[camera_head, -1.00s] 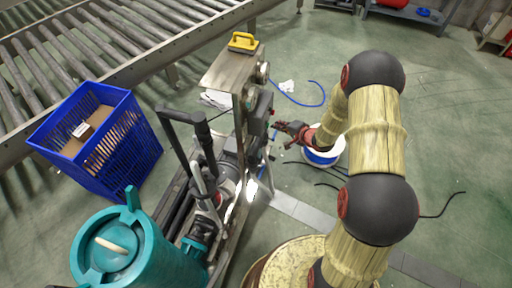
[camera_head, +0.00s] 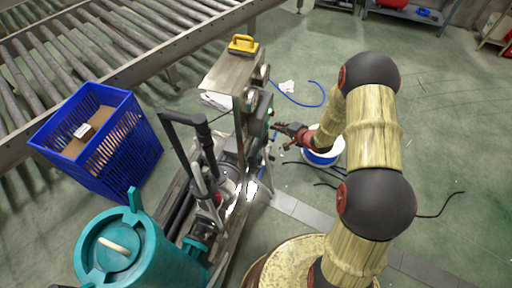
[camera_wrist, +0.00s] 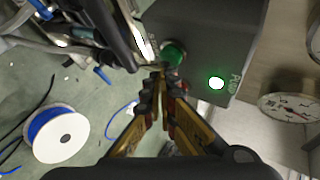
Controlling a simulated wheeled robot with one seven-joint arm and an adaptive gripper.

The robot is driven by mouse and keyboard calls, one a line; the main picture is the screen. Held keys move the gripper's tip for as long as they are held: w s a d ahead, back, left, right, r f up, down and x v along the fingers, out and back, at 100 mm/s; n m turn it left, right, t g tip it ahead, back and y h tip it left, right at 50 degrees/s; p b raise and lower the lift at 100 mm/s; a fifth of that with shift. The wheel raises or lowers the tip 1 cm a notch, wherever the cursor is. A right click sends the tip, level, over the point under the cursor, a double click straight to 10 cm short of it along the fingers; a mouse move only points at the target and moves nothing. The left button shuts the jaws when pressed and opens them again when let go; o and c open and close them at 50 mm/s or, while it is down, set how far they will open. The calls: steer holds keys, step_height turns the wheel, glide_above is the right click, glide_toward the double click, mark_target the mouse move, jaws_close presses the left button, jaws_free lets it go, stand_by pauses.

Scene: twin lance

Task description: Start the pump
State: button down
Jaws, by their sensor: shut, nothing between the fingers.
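The pump machine stands on a long frame (camera_head: 225,262) in the middle of the head view. Its grey control box (camera_wrist: 215,35) fills the top of the wrist view. On the box are a round green button (camera_wrist: 174,55) and a small lamp (camera_wrist: 216,82) glowing green-white beside partly readable lettering. My gripper (camera_wrist: 162,72) is shut and empty, its fingertips at the lower edge of the green button; I cannot tell whether they touch it. In the head view my gripper (camera_head: 277,127) is just right of the control box (camera_head: 258,121).
A pressure gauge (camera_wrist: 291,107) is right of the box. A teal tank (camera_head: 125,255) and a blue crate (camera_head: 140,145) stand left of the machine. A yellow-handled tool (camera_head: 243,44) lies on the top plate. A cable spool (camera_wrist: 57,135) and loose cables lie on the floor.

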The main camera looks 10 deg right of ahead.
steer(key=shift+d, duration=0.15)
steer(key=s+d+p, duration=0.2)
steer(key=d, duration=0.1)
steer(key=s+d+p, duration=0.1)
steer(key=d, duration=0.1)
steer(key=shift+s, duration=0.15)
stand_by(0.4)
stand_by(0.4)
